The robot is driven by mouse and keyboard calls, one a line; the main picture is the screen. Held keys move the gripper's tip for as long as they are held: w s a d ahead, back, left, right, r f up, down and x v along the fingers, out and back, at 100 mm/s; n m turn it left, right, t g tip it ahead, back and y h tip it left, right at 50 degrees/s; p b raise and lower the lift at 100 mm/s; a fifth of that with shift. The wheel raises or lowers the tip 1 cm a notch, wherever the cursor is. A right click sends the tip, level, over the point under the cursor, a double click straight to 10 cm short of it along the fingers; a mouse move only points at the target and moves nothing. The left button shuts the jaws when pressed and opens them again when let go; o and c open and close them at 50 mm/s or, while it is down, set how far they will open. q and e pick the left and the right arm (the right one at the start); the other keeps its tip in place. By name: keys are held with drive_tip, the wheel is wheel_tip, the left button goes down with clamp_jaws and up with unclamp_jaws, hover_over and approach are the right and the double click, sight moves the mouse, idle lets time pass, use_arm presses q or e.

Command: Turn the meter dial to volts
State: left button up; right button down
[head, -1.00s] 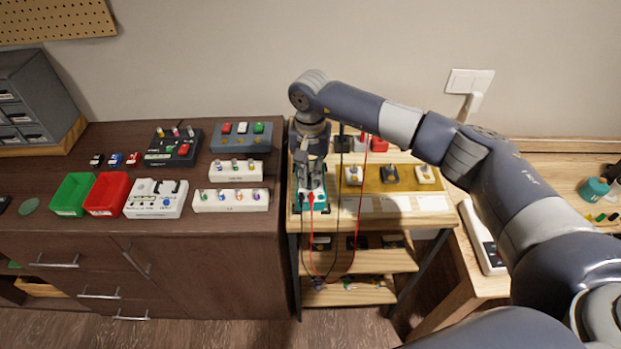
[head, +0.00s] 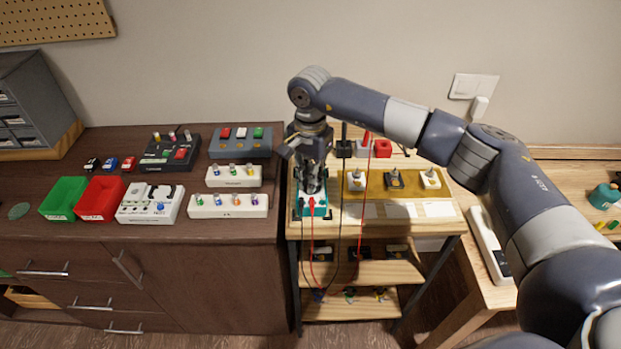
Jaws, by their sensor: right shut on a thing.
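The meter (head: 319,211) is a small teal box with a pale face. It lies at the left end of the light wooden shelf stand, with a red lead and a black lead running from its front. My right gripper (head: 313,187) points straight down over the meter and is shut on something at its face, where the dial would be. The fingers hide the dial, so its pointer and markings cannot be read. My left gripper is not in view.
Black and red holders (head: 382,148) stand behind the meter. A mustard mat (head: 410,186) with several small switch pieces lies to its right. The red lead (head: 363,190) and black lead hang past the stand's front. The dark cabinet (head: 240,231) with pedals and bins adjoins at left.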

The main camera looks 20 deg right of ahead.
drive_tip(key=c, duration=1.7)
unclamp_jaws()
drive_tip(key=shift+r, duration=0.15)
wheel_tip(320, 180, up, 12)
drive_tip(key=shift+f, duration=0.1)
drive_tip(key=shift+f, duration=0.1)
